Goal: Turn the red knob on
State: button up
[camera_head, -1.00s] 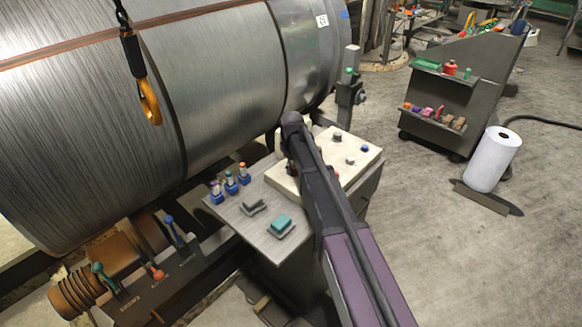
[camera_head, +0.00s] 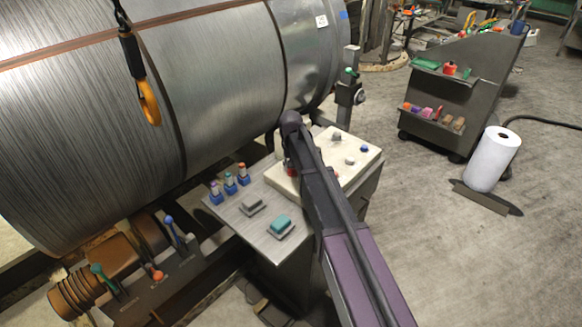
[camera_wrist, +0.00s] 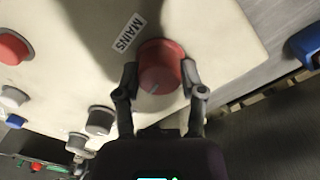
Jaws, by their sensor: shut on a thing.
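The red knob (camera_wrist: 161,66) sits on a cream panel in the wrist view, next to a label reading MAINS (camera_wrist: 129,32). A pale pointer line on the knob points toward the lower left of that view. My gripper (camera_wrist: 160,75) has one finger on each side of the knob and is shut on it. In the head view my arm hides most of the knob; a bit of red shows beside the arm (camera_head: 291,171). The cream panel (camera_head: 318,178) lies on top of a grey console.
In the wrist view, another red knob (camera_wrist: 14,48), grey knobs (camera_wrist: 100,120) and a blue part (camera_wrist: 305,45) stand nearby. In the head view, a large metal coil (camera_head: 230,70) is close behind the console. A hook (camera_head: 149,105) hangs left; a cart (camera_head: 455,90) stands right.

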jog(key=shift+s+d+m, duration=0.1)
jog(key=shift+s+m, duration=0.05)
jog(key=shift+m, duration=0.95)
jog(key=o, duration=1.1)
jog(key=shift+o, duration=0.2)
